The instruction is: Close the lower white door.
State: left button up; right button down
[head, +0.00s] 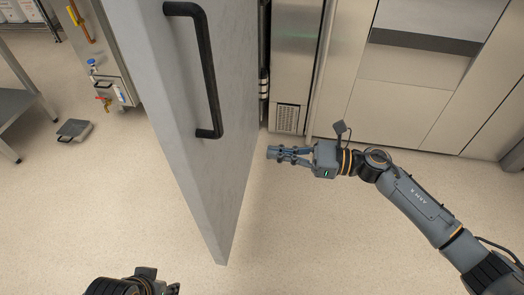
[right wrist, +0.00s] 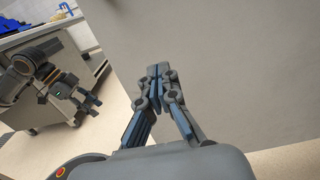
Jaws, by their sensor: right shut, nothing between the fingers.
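A large pale door (head: 185,120) with a black bar handle (head: 207,75) stands swung open in the head view, its free edge facing me. My right gripper (head: 272,153) is shut and empty, on the right side of the door, low and a little apart from its face in the head view. In the right wrist view the shut fingers (right wrist: 158,75) point at a plain grey surface (right wrist: 230,70), likely the door's face; I cannot tell whether they touch it. My left gripper (head: 160,288) shows only partly at the bottom edge; its fingertips are not clear.
Steel and pale cabinet fronts (head: 400,110) stand behind and to the right. A unit with pipes and a red tap (head: 103,99) is at the left, near a small grey scale-like thing (head: 74,130) on the floor. The floor (head: 300,235) right of the door is clear.

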aim_at(215, 145)
jog(key=x, duration=1.2)
jog(key=shift+w+a, duration=0.15)
jog(key=shift+a, duration=0.05)
